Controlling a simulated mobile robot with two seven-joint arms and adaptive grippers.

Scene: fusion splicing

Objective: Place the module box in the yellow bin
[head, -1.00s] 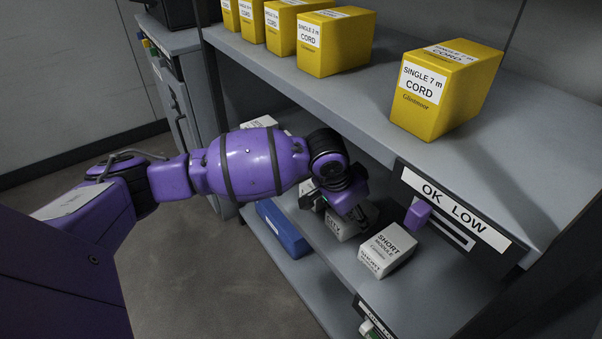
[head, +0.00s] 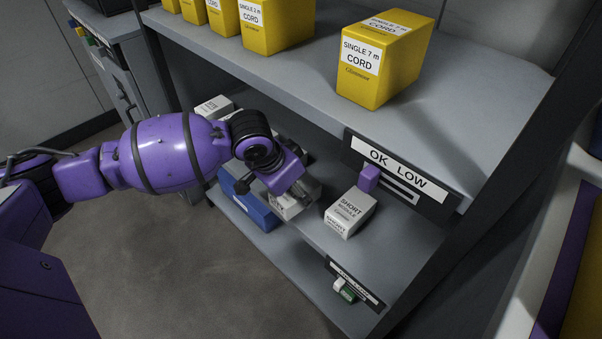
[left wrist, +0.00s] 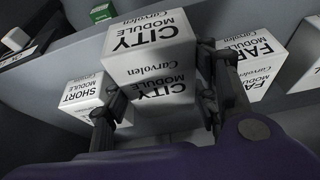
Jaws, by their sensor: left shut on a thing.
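The white "CITY MODULE" box (left wrist: 152,42) is between the fingers of my left gripper (left wrist: 165,98) in the left wrist view, one finger on each side. In the head view, the left gripper (head: 292,190) is at the lower shelf, shut on this box (head: 285,208), which is partly hidden under it. A "SHORT MODULE" box (head: 350,212) stands on the lower shelf to the right, and a "FAR" box (left wrist: 262,65) shows in the left wrist view. I cannot make out a yellow bin for certain; only a yellow surface (head: 584,290) shows at the right edge. My right gripper is out of view.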

